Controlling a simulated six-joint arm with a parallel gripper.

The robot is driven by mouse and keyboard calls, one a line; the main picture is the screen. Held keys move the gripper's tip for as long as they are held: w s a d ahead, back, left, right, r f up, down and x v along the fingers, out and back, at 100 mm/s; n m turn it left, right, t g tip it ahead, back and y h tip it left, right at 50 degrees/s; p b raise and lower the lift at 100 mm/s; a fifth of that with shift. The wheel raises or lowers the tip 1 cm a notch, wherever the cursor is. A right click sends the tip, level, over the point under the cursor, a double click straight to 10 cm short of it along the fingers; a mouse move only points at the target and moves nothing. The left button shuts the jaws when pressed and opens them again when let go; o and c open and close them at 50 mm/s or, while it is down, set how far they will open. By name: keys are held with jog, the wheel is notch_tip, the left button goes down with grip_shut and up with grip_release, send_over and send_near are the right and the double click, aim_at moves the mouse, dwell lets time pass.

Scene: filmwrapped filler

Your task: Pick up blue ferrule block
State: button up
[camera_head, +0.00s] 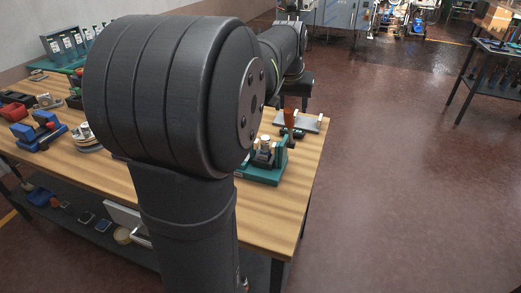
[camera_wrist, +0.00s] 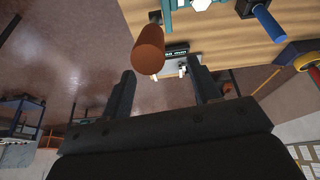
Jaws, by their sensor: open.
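I cannot pick out a blue ferrule block for certain. A blue cylinder (camera_wrist: 268,22) shows at the upper right of the wrist view; I cannot tell whether either is the block. My gripper (camera_wrist: 163,73) is open, with its two dark fingers apart and nothing seen held between them. An orange-brown cylinder (camera_wrist: 148,50) appears just beyond the gap between the fingers. In the head view my arm hides the middle of the bench.
A teal fixture (camera_head: 264,170) with metal parts stands near the bench's right edge. Behind it is a grey plate (camera_head: 312,124) with pale posts. The bench (camera_head: 275,213) has bare wood at front right. Open floor lies right.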

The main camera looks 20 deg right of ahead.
jog(key=w+a+n+y, duration=0.1)
jog(key=w+n, duration=0.1)
jog(key=n, duration=0.4)
jog(key=r+n+g+y, duration=0.1)
jog(key=n+g+y, duration=0.15)
jog(key=n, duration=1.35)
send_over(265, 137)
jog(key=shift+g, duration=0.35)
jog(key=f, duration=1.1)
jog(key=shift+s+a+f, duration=0.2)
jog(key=shift+a+f, duration=0.1)
jog(key=shift+f, duration=0.1)
jog(key=shift+w+d+f, duration=0.1)
jog(key=shift+d+f, duration=0.05)
jog(key=shift+f, duration=1.2)
jog(key=shift+d+f, duration=0.15)
jog(key=shift+f, duration=1.15)
grip_shut()
jog(key=shift+r, duration=0.1)
